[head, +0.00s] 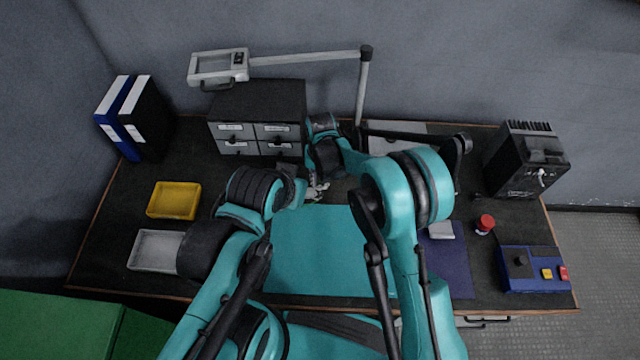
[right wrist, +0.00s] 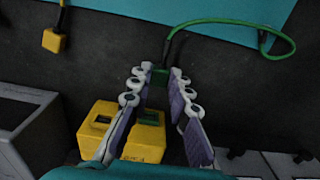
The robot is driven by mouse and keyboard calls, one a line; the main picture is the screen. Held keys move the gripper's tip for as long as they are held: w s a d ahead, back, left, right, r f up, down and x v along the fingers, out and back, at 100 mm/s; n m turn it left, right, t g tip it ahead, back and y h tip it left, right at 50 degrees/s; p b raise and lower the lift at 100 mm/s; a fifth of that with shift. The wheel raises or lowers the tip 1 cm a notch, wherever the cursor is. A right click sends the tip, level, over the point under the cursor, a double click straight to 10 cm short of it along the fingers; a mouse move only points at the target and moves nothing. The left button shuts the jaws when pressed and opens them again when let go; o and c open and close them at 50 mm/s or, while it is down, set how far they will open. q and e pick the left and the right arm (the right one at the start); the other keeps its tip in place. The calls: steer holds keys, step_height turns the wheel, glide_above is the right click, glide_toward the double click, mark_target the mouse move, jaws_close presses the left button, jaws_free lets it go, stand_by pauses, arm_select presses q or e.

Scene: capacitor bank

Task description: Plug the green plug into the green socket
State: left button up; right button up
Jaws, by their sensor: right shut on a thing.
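My right gripper (right wrist: 160,78) is shut on the green plug (right wrist: 159,77), which sits small between its fingertips in the right wrist view. A green cable (right wrist: 225,24) runs from the plug and loops to the right. A yellow block (right wrist: 122,128) with dark openings stands below and left of the plug, partly behind the left finger. The plug appears apart from it. In the head view the right gripper (head: 318,191) is small, beyond the turquoise mat and in front of the drawers.
A yellow plug (right wrist: 53,40) on a cable lies at upper left in the wrist view. A drawer cabinet (head: 258,105) stands at the back. A yellow tray (head: 174,200) and white tray (head: 155,250) sit at left. The turquoise mat (head: 320,250) looks clear.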

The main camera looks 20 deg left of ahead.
steer(key=shift+w+a+p, duration=0.15)
steer(key=shift+w+a, duration=0.15)
steer(key=shift+w, duration=0.75)
steer(key=shift+w+a+p, duration=0.15)
steer(key=shift+w+a, duration=0.1)
steer(key=shift+w, duration=0.75)
steer(key=shift+b, duration=0.45)
stand_by(0.5)
steer(key=shift+w+a, duration=0.15)
steer(key=shift+w, duration=0.4)
stand_by(0.4)
steer(key=o, duration=0.9)
steer(key=shift+c, duration=0.2)
step_height(320, 180, up, 12)
steer(key=shift+s+f, duration=0.1)
